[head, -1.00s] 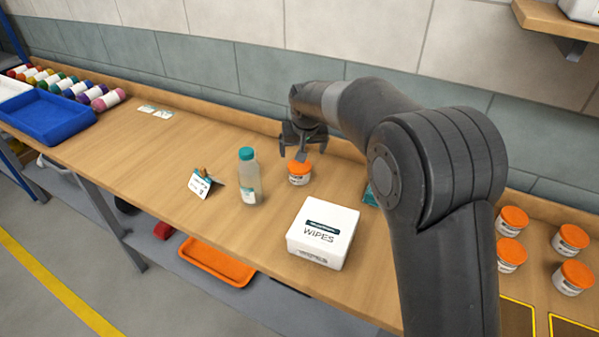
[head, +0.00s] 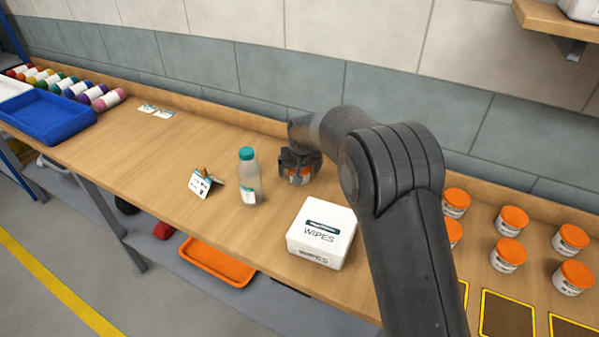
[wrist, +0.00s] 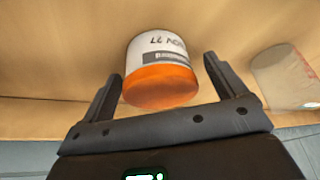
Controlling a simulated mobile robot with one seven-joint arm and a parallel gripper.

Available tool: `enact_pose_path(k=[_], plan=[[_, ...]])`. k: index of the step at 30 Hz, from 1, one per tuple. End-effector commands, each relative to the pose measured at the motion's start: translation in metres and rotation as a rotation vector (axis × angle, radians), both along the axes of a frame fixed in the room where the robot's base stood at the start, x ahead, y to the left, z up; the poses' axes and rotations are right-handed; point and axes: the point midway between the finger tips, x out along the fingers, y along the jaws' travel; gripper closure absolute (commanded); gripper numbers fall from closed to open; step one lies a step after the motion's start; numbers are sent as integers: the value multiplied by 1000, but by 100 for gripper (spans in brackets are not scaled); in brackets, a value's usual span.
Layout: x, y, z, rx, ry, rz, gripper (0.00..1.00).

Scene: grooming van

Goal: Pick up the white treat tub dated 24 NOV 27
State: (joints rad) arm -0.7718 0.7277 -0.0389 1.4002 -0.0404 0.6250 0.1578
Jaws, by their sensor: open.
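A white tub with an orange lid (head: 299,179) stands on the wooden counter, mostly covered by my gripper (head: 300,160) in the head view. In the wrist view the tub (wrist: 160,72) sits between the two open fingers of my gripper (wrist: 162,70), with gaps on both sides. Its label appears upside down and reads "NOV 27"; the day is not clear. More tubs with orange lids (head: 509,253) stand in a group at the right, their dates too small to read.
A teal-capped bottle (head: 249,177) stands close left of my gripper, and its blurred body likely shows at the right of the wrist view. A white wipes box (head: 322,232) is in front. A small card stand (head: 203,183) and blue tray (head: 48,117) are further left.

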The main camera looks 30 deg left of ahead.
Motion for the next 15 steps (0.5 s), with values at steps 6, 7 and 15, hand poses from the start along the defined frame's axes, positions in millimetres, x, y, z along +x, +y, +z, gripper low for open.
enact_pose_path(k=[6, 7, 15], plan=[[0, 0, 1, 0, 0, 0, 19], [0, 0, 1, 0, 0, 0, 21], [0, 0, 1, 0, 0, 0, 43]])
